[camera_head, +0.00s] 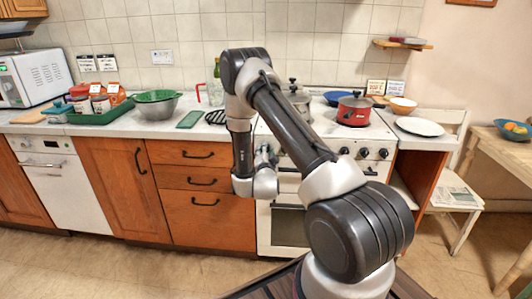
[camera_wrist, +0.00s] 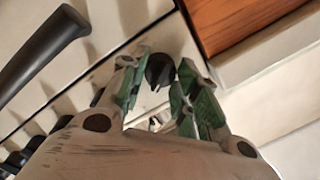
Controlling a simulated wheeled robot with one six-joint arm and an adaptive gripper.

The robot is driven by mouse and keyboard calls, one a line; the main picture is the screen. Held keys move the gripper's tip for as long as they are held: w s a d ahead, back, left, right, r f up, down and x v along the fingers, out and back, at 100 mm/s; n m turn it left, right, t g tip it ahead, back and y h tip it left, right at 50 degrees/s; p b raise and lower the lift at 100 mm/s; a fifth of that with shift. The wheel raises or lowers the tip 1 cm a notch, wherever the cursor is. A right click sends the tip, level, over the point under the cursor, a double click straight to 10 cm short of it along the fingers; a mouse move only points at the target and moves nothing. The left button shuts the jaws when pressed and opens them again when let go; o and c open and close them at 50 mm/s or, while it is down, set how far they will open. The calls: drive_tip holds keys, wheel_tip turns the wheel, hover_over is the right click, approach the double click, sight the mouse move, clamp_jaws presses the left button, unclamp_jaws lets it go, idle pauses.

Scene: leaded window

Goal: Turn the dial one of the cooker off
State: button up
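The white cooker (camera_head: 284,226) stands in the middle of the counter. Black dials (camera_head: 364,153) show on the right of its front panel. In the head view my gripper (camera_head: 266,157) is at the left end of that panel, mostly hidden by my arm. In the wrist view my gripper (camera_wrist: 162,92) is open, its green-padded fingers on either side of one black dial (camera_wrist: 160,69). This is the end dial beside the wooden unit. Whether the pads touch it I cannot tell. Other dials (camera_wrist: 14,160) show at lower left. No dial markings are readable.
A dark bar handle (camera_wrist: 42,52) crosses the upper left of the wrist view. Wooden drawers (camera_head: 203,208) adjoin the cooker's left side. A red pot (camera_head: 354,110) and a steel pot (camera_head: 298,98) stand on top. A white chair (camera_head: 455,197) is at the right.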

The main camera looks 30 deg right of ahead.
drive_tip(key=shift+c, duration=0.5)
drive_tip(key=shift+n, duration=0.3)
drive_tip(key=n+g, duration=0.1)
drive_tip(key=n, duration=0.9)
drive_tip(key=shift+r+n, duration=0.1)
drive_tip(key=shift+n, duration=0.2)
drive_tip(key=o, duration=1)
drive_tip(key=shift+a, duration=0.1)
